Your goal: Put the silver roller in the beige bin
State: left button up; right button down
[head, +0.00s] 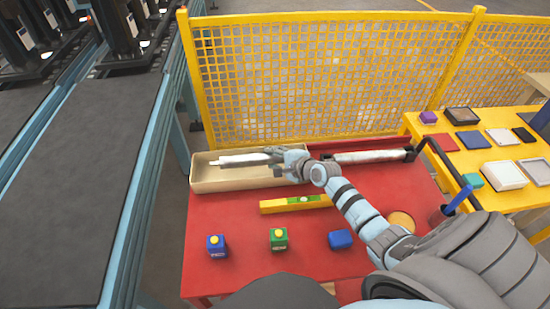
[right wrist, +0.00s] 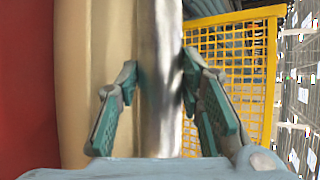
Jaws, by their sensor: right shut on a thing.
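My right gripper (head: 276,155) is shut on a silver roller (head: 243,159) and holds it lengthwise, roughly level. The roller is within the outline of the long beige bin (head: 235,184) at the back left of the red table; I cannot tell how far it is above the floor of the bin. In the right wrist view the roller (right wrist: 160,70) runs between the two fingers (right wrist: 163,92), with the beige bin (right wrist: 105,50) beside it. The hand hides the right part of the roller. My left gripper is not in view.
Another silver roller (head: 370,156) lies to the right on the red table (head: 210,280). A yellow level (head: 295,203) and blue and green blocks (head: 279,238) lie in front of the bin. A yellow mesh fence (head: 300,80) stands behind. A conveyor (head: 80,180) is at left.

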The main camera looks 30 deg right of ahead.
jog(key=shift+f, duration=0.1)
jog(key=c, duration=1.4)
grip_release()
jog(key=shift+o, duration=0.2)
jog(key=r+p+v, duration=0.1)
jog(key=p+v, duration=0.5)
jog(key=v, duration=0.6)
jog(key=shift+r, duration=0.2)
jog(key=shift+s+d+f, duration=0.1)
jog(key=shift+f, duration=0.05)
